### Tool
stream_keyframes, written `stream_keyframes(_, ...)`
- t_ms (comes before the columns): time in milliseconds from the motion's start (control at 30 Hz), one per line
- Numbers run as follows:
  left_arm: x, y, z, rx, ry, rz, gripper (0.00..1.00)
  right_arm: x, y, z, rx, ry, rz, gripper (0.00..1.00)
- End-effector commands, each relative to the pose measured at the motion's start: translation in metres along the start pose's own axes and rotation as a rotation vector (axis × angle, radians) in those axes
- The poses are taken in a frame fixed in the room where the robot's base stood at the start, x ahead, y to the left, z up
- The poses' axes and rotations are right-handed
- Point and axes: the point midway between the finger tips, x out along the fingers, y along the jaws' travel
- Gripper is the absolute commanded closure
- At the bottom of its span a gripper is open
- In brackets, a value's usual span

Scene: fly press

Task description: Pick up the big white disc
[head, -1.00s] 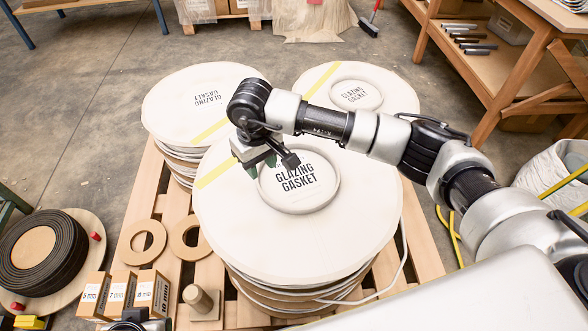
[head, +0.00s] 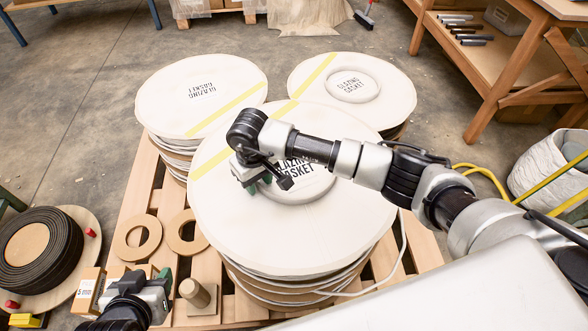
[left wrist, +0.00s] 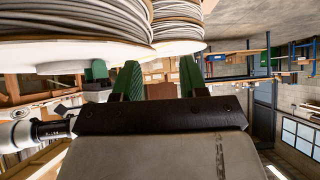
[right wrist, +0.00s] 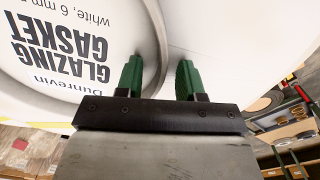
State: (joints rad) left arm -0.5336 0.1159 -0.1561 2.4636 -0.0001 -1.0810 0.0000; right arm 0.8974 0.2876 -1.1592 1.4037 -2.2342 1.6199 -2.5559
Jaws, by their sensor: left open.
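A big white disc (head: 240,230) tops the front stack on the pallet. Its raised round centre reads "GLAZING GASKET" and is partly hidden by my right arm. My right gripper (head: 262,182) is over the left part of that centre. In the right wrist view its fingers (right wrist: 160,80) are apart, with the curved edge of the raised centre between them; I cannot tell whether they touch it. My left gripper (head: 158,282) is open and empty, low at the left of the front stack. Its open fingers also show in the left wrist view (left wrist: 158,80), beside the stacked discs.
Two more white-topped stacks stand behind, at left (head: 200,80) and right (head: 390,80). Wooden rings (head: 138,237), a wooden peg (head: 196,293) and small boxes (head: 88,290) lie near my left gripper. A black coil (head: 40,250) is at far left. A cable hangs by the front stack.

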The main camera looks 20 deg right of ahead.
Motion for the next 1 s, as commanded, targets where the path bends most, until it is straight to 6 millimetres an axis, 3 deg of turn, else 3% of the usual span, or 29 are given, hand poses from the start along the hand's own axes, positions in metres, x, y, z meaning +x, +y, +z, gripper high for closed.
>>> stream_keyframes(33,0.000,0.000,0.000,0.000,0.000,0.000,0.57,0.000,0.000,0.000,0.000,0.000,0.000,0.64)
stream_keyframes(267,0.000,0.000,0.000,0.000,-0.001,0.000,0.57,0.000,0.000,0.000,0.000,0.000,0.000,0.99)
stream_keyframes(767,-0.001,0.000,0.001,0.000,-0.009,-0.001,0.57,-0.005,0.000,-0.001,0.000,0.002,0.000,1.00)
stream_keyframes(1000,-0.011,-0.003,0.022,-0.003,-0.164,-0.008,0.57,-0.036,0.001,-0.001,-0.001,0.005,0.003,1.00)
